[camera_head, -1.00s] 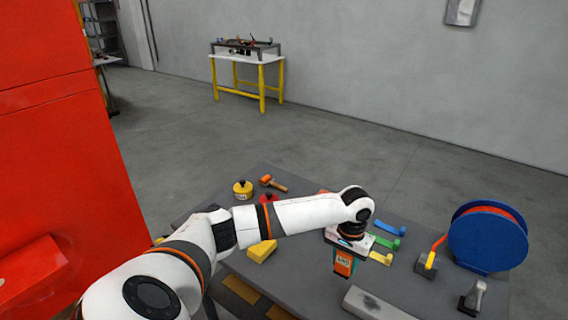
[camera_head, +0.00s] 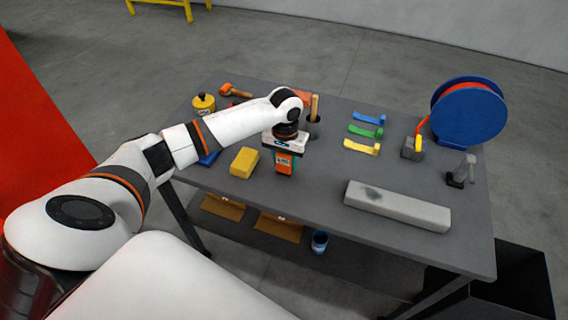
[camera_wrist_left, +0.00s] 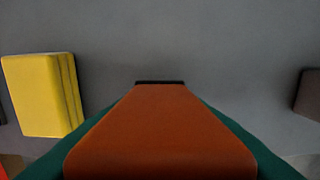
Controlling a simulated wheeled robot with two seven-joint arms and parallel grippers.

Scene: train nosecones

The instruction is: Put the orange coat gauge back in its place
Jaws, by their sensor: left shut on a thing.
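The orange coat gauge (camera_head: 283,164), orange with dark green sides, is held upright in my left gripper (camera_head: 285,150) over the front middle of the grey table. In the left wrist view, the gauge's orange face (camera_wrist_left: 160,130) fills the lower middle, so my fingertips are hidden there. My left gripper is shut on it. I cannot tell whether its lower end touches the table. My right gripper is not in view.
A yellow block (camera_head: 244,162) lies just left of the gauge. A long grey bar (camera_head: 396,206) lies to the right. Blue, green and yellow strips (camera_head: 362,147) lie behind, near a blue reel (camera_head: 468,112). The table (camera_head: 325,180) is bare between gauge and bar.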

